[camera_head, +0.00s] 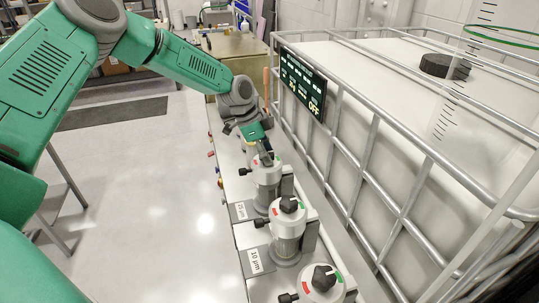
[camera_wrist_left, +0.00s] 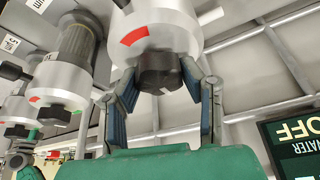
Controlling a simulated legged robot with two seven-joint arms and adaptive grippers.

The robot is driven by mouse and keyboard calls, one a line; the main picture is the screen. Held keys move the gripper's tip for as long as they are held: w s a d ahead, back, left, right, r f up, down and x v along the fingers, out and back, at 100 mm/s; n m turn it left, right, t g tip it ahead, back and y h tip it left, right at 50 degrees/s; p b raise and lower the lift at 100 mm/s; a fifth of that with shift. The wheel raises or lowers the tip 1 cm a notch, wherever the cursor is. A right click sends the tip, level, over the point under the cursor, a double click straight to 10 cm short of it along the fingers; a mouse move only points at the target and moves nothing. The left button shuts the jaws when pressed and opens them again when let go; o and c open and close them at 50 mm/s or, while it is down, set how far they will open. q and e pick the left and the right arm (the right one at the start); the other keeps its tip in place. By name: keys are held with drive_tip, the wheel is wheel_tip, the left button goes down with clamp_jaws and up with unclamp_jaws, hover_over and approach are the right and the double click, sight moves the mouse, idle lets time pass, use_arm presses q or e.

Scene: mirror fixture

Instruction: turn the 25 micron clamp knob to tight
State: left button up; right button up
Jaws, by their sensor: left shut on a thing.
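The 25 micron housing (camera_head: 267,176) is a grey cylinder with a pale cap, beside a label (camera_head: 241,211) that seems to read 25 µm. My left gripper (camera_head: 265,153) reaches down onto its top and hides most of the knob there. In the left wrist view, the black clamp knob (camera_wrist_left: 160,72) sits between the two blue-padded fingers of my left gripper (camera_wrist_left: 163,84), which is shut on it. A red mark (camera_wrist_left: 133,37) shows on the cap beside the knob. The knob's exact angle is hard to tell. My right gripper is not in view.
The 10 µm housing (camera_head: 288,228) and another housing (camera_head: 322,285) stand nearer, each with a black knob. A caged white tank (camera_head: 350,110) runs along the right, with a dark display panel (camera_head: 302,82) on its frame. The floor at left is open.

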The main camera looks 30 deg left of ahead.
use_arm(q)
drive_tip(key=shift+s+a+f, duration=0.1)
drive_tip(key=shift+a+f, duration=0.05)
drive_tip(key=shift+a, duration=0.05)
drive_tip(key=o, duration=1.1)
drive_tip(key=shift+o, duration=0.2)
drive_tip(key=shift+s+a, duration=0.1)
drive_tip(key=shift+a, duration=0.05)
drive_tip(key=shift+a, duration=0.1)
drive_tip(key=v, duration=1.2)
drive_tip(key=shift+a, duration=0.15)
